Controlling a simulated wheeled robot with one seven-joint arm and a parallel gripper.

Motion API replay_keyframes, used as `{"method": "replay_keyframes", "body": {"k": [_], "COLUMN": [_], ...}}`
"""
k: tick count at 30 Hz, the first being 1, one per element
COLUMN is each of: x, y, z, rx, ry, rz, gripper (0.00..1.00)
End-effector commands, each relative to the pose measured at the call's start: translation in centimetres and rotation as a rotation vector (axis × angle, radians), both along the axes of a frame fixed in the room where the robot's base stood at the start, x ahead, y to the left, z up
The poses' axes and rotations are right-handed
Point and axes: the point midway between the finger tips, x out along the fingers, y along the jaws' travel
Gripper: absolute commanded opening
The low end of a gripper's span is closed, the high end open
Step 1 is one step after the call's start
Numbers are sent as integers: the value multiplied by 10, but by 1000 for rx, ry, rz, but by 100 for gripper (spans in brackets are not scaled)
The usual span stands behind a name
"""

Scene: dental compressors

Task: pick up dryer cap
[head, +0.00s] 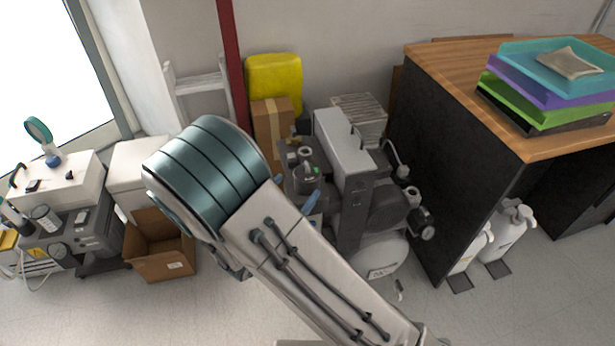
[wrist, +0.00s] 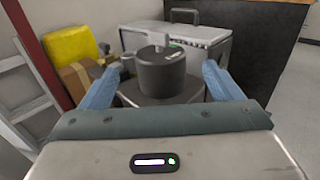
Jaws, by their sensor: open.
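My gripper (wrist: 160,82) is open, with one blue finger on each side of the cap and a visible gap at both sides. In the head view the cap (head: 305,172) shows beside the compressor, just past my arm.
A grey compressor housing (head: 345,150) stands close to the right of the cap. Behind are a yellow container (head: 274,77), a cardboard box (head: 271,122) and a red post (head: 233,60). A desk (head: 455,150) with stacked trays (head: 550,85) is at the right. An open carton (head: 160,247) stands at the left.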

Motion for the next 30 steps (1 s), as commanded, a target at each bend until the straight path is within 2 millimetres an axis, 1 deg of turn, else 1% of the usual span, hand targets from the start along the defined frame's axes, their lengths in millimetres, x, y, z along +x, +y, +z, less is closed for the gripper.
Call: {"method": "replay_keyframes", "body": {"k": [1, 3, 11, 15, 19, 22, 28, 29, 30], "x": [8, 17, 35, 55, 70, 75, 76, 76, 76], "y": [-5, -10, -20, -31, -39, -42, -42, -42, -42], "z": [0, 0, 0, 0, 0, 0, 0, 0, 0], "rx": [0, 1, 1, 1, 2, 2, 2, 2, 2], "ry": [-1, 0, 0, -2, -1, 0, 0, 0, 0], "rz": [-3, -2, -3, -3, -2, -1, 0, 0, 0], "gripper": [85, 85, 85, 85, 85, 85, 85, 83, 72]}}
